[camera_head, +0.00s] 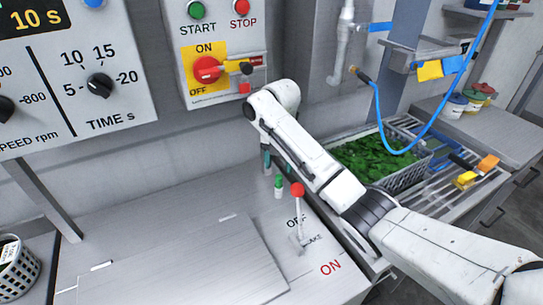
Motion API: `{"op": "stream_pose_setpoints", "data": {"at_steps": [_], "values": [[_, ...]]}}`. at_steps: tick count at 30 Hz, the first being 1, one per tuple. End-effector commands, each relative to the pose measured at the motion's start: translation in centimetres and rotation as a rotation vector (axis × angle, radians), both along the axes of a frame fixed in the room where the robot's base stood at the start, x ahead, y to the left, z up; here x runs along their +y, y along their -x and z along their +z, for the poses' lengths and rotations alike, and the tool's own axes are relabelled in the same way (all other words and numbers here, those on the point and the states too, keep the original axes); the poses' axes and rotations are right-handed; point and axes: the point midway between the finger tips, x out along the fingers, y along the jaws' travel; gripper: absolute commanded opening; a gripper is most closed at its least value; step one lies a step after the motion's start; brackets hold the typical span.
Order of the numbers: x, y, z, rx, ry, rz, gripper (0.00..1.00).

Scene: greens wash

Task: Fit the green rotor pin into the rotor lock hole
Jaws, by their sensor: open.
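The green rotor pin (278,184) stands upright on the metal top, just left of the red-knobbed lever. My gripper (267,162) points down above and slightly left of the pin; its dark fingers are partly hidden behind my white arm. It is open, and the pin appears to be below it, not held. I cannot make out the rotor lock hole, nor whether the pin sits in anything.
The brake lever (298,212) with a red knob rises close to the pin, between OFF and ON markings. A control box (222,52) is on the wall behind. A basket of greens (428,170) stands right, behind my arm. The flat lid (180,270) at front is clear.

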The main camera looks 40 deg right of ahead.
Motion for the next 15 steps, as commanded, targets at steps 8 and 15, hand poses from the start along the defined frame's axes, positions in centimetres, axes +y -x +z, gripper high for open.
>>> {"op": "stream_pose_setpoints", "data": {"at_steps": [8, 15], "values": [[0.0, 0.1, -3.7, 0.004, 0.0, -0.001, 0.57], [0.0, 0.1, -6.4, 0.002, 0.0, -0.002, 0.57]]}}
